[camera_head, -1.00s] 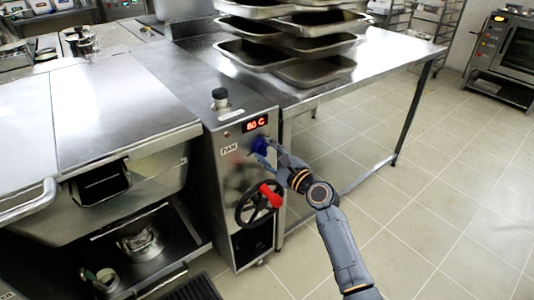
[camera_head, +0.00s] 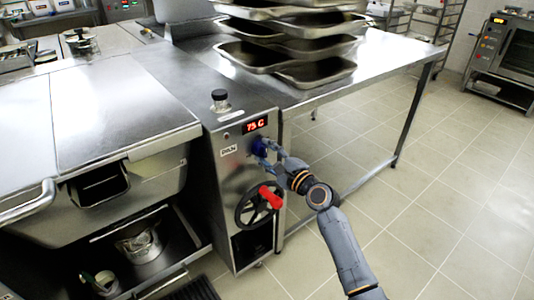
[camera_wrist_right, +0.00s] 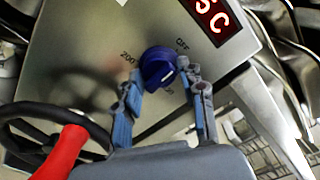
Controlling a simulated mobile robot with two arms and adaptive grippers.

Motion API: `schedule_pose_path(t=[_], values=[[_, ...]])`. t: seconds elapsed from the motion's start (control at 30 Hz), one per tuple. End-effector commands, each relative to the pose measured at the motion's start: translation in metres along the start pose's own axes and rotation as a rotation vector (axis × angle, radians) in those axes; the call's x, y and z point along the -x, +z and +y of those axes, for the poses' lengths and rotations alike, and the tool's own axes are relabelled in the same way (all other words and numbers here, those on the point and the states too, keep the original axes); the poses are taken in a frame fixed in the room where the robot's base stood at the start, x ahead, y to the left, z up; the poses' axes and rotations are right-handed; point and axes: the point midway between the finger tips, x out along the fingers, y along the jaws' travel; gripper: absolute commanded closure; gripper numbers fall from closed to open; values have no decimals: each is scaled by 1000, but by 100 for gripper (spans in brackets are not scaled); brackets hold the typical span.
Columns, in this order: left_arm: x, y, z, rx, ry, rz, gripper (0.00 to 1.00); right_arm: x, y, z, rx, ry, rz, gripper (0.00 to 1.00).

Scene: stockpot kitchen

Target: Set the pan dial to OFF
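The blue pan dial (camera_head: 258,147) is on the front panel of the steel pan unit, below a red display (camera_head: 255,125) that reads 75 C. My right gripper (camera_head: 264,148) is at the dial. In the right wrist view, the two fingers of this gripper (camera_wrist_right: 160,76) stand on opposite sides of the dial (camera_wrist_right: 157,66), their tips against its rim. A white mark shows on the dial's lower right part. The OFF label (camera_wrist_right: 182,44) is at its upper right and 200 (camera_wrist_right: 128,57) at its left. My left gripper is not in view.
A black handwheel (camera_head: 252,205) with a red handle (camera_head: 270,197) sits just below the dial. A steel table (camera_head: 375,62) with stacked trays (camera_head: 315,72) stands to the right.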

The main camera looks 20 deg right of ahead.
Motion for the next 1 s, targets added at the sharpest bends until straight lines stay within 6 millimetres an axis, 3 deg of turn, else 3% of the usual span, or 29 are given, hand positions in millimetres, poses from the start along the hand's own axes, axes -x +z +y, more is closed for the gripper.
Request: schedule_pose_path(t=[0.1, 0.47, 1.0], values=[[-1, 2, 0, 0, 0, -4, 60, 0, 0, 0, -1, 0, 0, 39], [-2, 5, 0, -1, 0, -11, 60, 6, -1, 1, -3, 0, 1, 39], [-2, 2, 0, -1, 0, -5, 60, 106, -1, 1, -1, 2, 1, 39]])
